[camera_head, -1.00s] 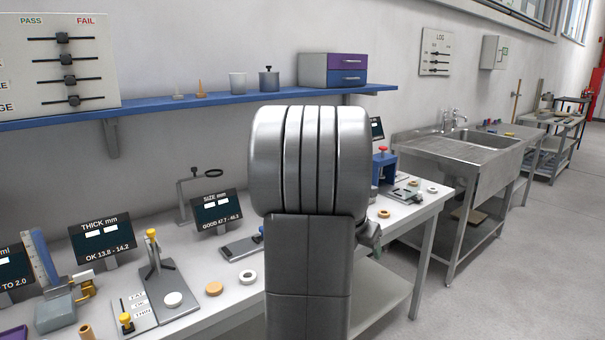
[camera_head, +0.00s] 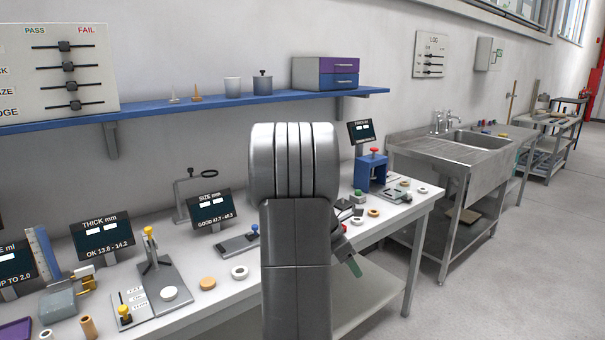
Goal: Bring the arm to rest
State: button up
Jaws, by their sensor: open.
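My arm fills the middle of the head view, with a thick ribbed grey joint above a straight grey link. Part of my gripper (camera_head: 348,252) shows just right of the link, low beside the bench's front edge. A finger with a greenish tip points down and right. The rest of the gripper is hidden behind the link. I see nothing held in the visible part, and it appears apart from the bench (camera_head: 412,212).
Gauges, including a thickness stand (camera_head: 160,270) and a blue press (camera_head: 371,172), and several small rings stand on the bench. A blue shelf (camera_head: 200,106) runs along the wall above. A steel sink (camera_head: 470,145) stands at right. The floor at far right is clear.

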jog(key=shift+w+a+f+m+g+p, duration=0.1)
jog(key=shift+a+f+m+g+p, duration=0.3)
jog(key=shift+m, duration=0.7)
jog(key=shift+w+a+f+m+g+p, duration=0.1)
jog(key=shift+a+f+m+g, duration=0.5)
jog(key=shift+m, duration=0.5)
jog(key=shift+a+f+m+g+p, duration=0.3)
jog(key=shift+f+m+g, duration=0.35)
jog(key=shift+m, duration=0.45)
jog(key=shift+r, duration=0.15)
